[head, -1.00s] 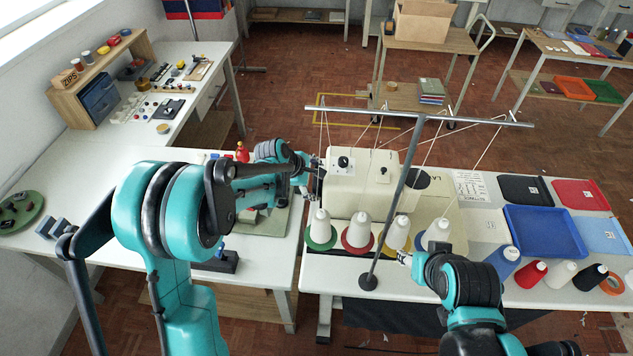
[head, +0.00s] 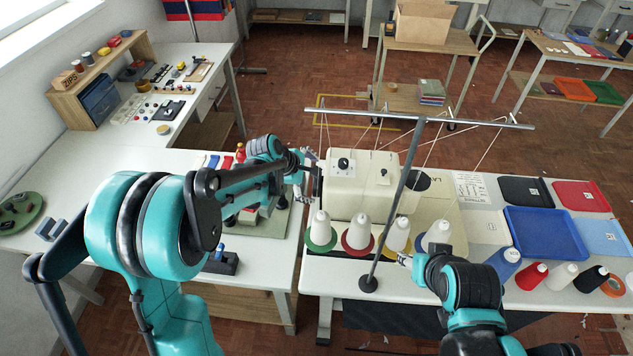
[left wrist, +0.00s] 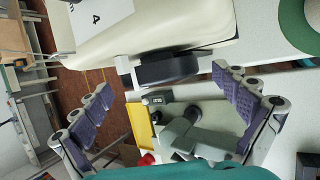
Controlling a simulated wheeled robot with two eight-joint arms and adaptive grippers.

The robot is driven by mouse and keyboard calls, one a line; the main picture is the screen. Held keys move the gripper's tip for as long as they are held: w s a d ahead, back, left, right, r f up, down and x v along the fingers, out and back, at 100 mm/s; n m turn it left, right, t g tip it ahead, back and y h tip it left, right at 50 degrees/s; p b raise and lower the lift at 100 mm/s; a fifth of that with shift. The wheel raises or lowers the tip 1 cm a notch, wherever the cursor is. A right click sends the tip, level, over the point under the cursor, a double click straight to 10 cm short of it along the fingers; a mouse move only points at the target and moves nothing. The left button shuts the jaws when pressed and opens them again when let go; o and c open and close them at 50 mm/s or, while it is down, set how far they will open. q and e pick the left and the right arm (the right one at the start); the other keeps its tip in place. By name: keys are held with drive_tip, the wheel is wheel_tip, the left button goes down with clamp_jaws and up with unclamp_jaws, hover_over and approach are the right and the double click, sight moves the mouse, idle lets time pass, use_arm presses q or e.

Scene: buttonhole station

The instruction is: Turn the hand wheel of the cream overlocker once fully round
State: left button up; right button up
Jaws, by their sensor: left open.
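The cream overlocker (head: 358,190) stands on the white table behind a row of thread cones. Its dark hand wheel (left wrist: 168,68) sticks out from the machine's end in the left wrist view. In the head view the wheel (head: 319,182) shows only as a dark strip at the machine's left side. My left gripper (head: 306,172) is beside that side. In the left wrist view its fingers (left wrist: 165,88) are wide apart and empty, with the wheel ahead in the gap; I see no contact. My right gripper (head: 404,259) is small, near the front cones; its fingers are unclear.
A thread stand pole (head: 398,205) and crossbar rise in front of the overlocker, with threads running down. Thread cones (head: 358,232) line the front. A blue tray (head: 545,233) lies to the right.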

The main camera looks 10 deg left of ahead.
use_arm(q)
drive_tip(key=v, duration=0.9)
drive_tip(key=shift+f, duration=0.1)
drive_tip(key=shift+s, duration=0.15)
